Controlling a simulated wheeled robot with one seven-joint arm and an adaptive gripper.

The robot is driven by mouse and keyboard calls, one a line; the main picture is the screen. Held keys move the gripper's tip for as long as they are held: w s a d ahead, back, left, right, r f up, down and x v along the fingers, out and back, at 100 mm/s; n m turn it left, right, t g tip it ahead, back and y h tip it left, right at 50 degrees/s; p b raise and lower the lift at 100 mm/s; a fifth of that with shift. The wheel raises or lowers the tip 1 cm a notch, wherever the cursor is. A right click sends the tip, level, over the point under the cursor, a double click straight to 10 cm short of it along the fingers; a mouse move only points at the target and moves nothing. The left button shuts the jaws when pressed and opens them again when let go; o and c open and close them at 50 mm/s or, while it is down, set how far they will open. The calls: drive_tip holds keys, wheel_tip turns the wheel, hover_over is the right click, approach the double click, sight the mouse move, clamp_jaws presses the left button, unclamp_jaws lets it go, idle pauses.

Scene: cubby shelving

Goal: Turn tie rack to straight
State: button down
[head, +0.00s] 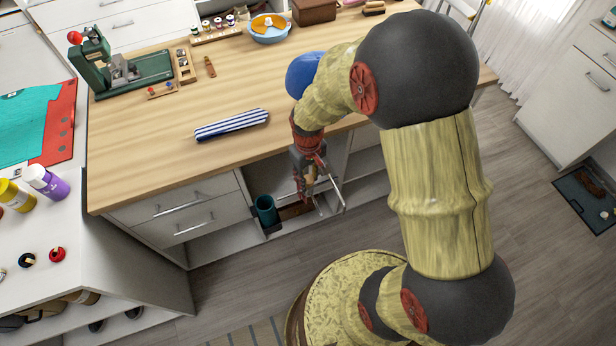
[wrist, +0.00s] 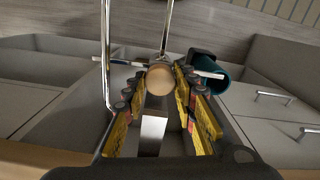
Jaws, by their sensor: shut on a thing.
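The tie rack (head: 337,186) has thin shiny metal rods and stands out from an open cubby under the wooden worktop. In the wrist view its rods (wrist: 105,50) run upward past my fingers, and a round wooden end (wrist: 160,80) sits between the fingertips with a flat metal bar below it. My gripper (head: 308,180) reaches down in front of the cubby and is shut on the tie rack. Its yellow-and-black fingers (wrist: 157,88) lie on both sides of the round wooden part. My gripper hides part of the rack in the head view.
A dark teal cup (head: 266,210) stands close left of my gripper in the cubby; the wrist view shows it right of my fingers (wrist: 218,82). Drawers (head: 178,214) with bar handles lie left. A striped cloth item (head: 231,125) lies on the worktop above. Floor in front is open.

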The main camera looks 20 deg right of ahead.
drive_tip(key=shift+m, duration=0.3)
drive_tip(key=m+p, duration=0.2)
drive_tip(key=shift+r+m, duration=0.1)
drive_tip(key=shift+m, duration=0.2)
drive_tip(key=shift+m+p, duration=0.6)
drive_tip(key=shift+m, duration=0.6)
drive_tip(key=c, duration=1.4)
unclamp_jaws()
wheel_tip(320, 180, up, 12)
drive_tip(key=shift+f, duration=0.1)
